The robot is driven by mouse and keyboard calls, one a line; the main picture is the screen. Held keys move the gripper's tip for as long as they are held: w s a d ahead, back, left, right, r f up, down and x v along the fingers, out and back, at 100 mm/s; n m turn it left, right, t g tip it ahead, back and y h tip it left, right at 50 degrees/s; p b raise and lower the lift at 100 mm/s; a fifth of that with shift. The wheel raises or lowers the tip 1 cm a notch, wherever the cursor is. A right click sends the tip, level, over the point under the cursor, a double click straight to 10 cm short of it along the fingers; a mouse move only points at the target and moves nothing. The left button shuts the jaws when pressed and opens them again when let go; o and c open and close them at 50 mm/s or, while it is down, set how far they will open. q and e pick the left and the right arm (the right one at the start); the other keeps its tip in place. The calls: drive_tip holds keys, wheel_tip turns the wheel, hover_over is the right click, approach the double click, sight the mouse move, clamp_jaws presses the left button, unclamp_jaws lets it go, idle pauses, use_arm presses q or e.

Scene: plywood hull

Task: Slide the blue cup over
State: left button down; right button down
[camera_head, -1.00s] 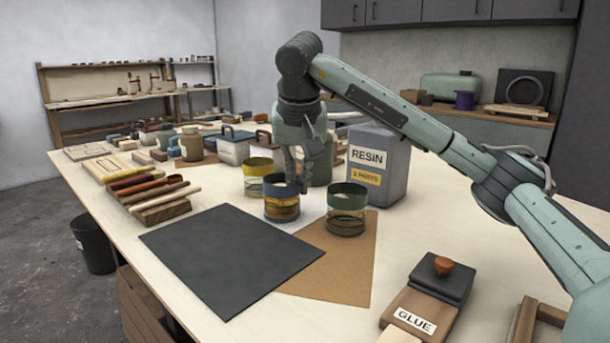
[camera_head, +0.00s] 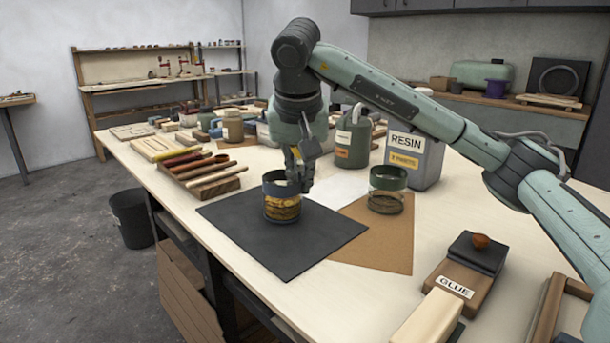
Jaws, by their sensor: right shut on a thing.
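The blue cup (camera_head: 282,206), a clear jar with a blue-grey band at its rim and amber contents, stands upright on the dark mat (camera_head: 290,252) near its back edge. My right gripper (camera_head: 299,184) reaches down from above and is shut on the cup's rim at its right side. The fingers hide part of that rim. My left gripper is out of view.
A green-banded cup (camera_head: 387,192) stands to the right on brown sheet (camera_head: 375,240). Behind are the resin can (camera_head: 413,158) and a green can (camera_head: 352,145). Wooden tools (camera_head: 200,172) lie left. A glue block (camera_head: 462,275) sits front right. The mat's front is clear.

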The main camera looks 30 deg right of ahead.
drive_tip(key=shift+s+a, duration=0.3)
drive_tip(key=shift+a, duration=0.45)
drive_tip(key=c, duration=1.6)
unclamp_jaws()
drive_tip(key=v, duration=1.2)
